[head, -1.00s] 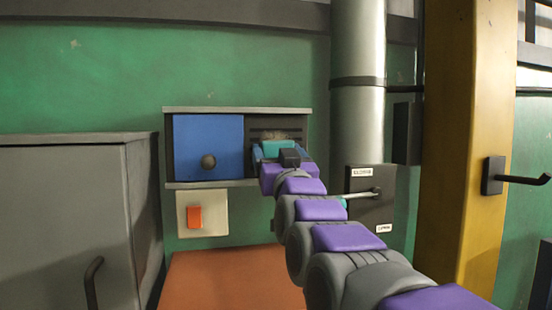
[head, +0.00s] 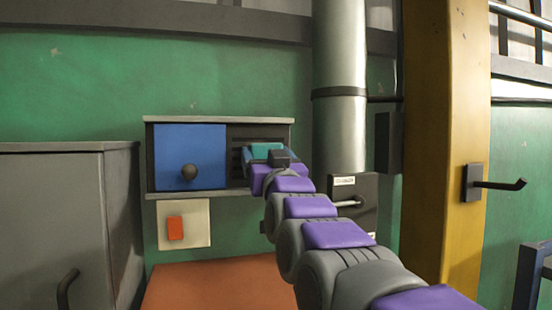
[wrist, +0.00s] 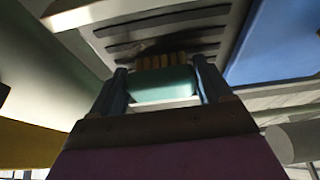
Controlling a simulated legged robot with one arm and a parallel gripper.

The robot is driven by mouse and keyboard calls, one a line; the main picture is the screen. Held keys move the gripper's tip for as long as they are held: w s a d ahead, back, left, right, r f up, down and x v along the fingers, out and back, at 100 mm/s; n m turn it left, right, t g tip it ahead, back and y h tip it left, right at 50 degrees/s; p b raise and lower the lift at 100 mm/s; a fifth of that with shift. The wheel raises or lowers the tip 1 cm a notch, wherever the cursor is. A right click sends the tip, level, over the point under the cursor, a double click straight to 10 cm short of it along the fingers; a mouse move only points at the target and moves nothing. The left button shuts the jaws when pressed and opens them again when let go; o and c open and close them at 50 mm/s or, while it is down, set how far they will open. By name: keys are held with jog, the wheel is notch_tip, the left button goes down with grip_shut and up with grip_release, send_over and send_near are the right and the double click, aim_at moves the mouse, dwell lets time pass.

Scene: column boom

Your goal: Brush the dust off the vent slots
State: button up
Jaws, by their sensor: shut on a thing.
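The vent slots (head: 262,131) are dark horizontal slits in a framed wall panel, right of a blue cover. They also show in the wrist view (wrist: 165,24), where a dark smudge lies around the lower slots; I cannot tell dust from shadow. My gripper (head: 266,154) is in front of the vent's lower part. In the wrist view my gripper (wrist: 163,80) is shut on a brush with a teal body (wrist: 163,86). Its tan bristles (wrist: 162,61) point at the lowest slots and seem to touch them. The gripper hides the vent's lower part in the head view.
The blue cover (head: 190,156) has a dark knob. Below is a plate with an orange-red switch (head: 175,228). A grey cabinet (head: 60,225) stands left. A grey pipe (head: 340,100), a box with a lever (head: 352,200) and a yellow column (head: 440,150) stand right.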

jog(key=shift+s+a, duration=0.25)
jog(key=shift+a, duration=0.7)
jog(key=shift+w+d+f+b, duration=0.1)
jog(key=shift+w+d+b, duration=0.15)
jog(key=shift+d+b, duration=0.45)
jog(key=shift+w+d, duration=0.2)
jog(key=shift+d, duration=0.6)
jog(key=shift+w+d, duration=0.2)
jog(key=shift+d, duration=0.55)
jog(key=shift+s+a, duration=0.25)
jog(key=shift+a, duration=0.55)
jog(key=shift+s+a, duration=0.2)
jog(key=shift+a, duration=0.6)
jog(key=shift+s+a, duration=0.25)
jog(key=shift+a, duration=0.55)
jog(key=shift+w+d+f+b, duration=0.15)
jog(key=shift+d+f+b, duration=0.05)
jog(key=shift+d+b, duration=0.35)
jog(key=shift+w+d+f+b, duration=0.2)
jog(key=shift+d+b, duration=0.2)
jog(key=shift+d, duration=0.15)
jog(key=shift+w+d+f+b, duration=0.15)
jog(key=shift+d+f+b, duration=0.05)
jog(key=shift+d, duration=0.45)
jog(key=shift+w+d+f+b, duration=0.15)
jog(key=shift+d, duration=0.45)
